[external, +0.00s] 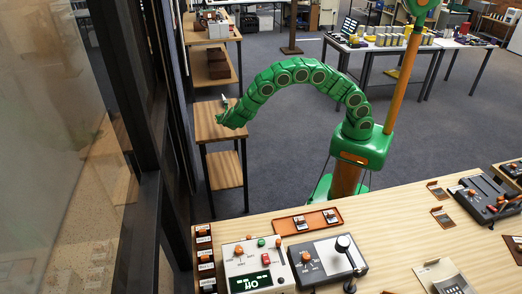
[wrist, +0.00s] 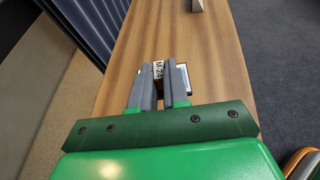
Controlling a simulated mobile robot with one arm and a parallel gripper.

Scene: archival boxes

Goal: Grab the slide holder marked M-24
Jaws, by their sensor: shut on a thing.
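A small slide holder (wrist: 158,69) with a white label shows between the fingertips in the wrist view. The dark marking on it is sideways and looks like M-24, but it is tiny. My gripper (wrist: 160,82) is shut on this holder, over the wooden shelf top; the fingers hide most of it. In the external view my gripper (external: 221,117) is at the end of the green arm, low over the wooden shelf (external: 207,132). I cannot tell whether the holder still touches the wood.
A light grey object (wrist: 197,5) stands farther along the wooden top. A ribbed dark panel (wrist: 95,20) runs along its left side. Brown boxes (external: 218,66) sit on a shelf behind. A counter with devices (external: 258,262) is in the foreground. Grey floor is open right of the shelf.

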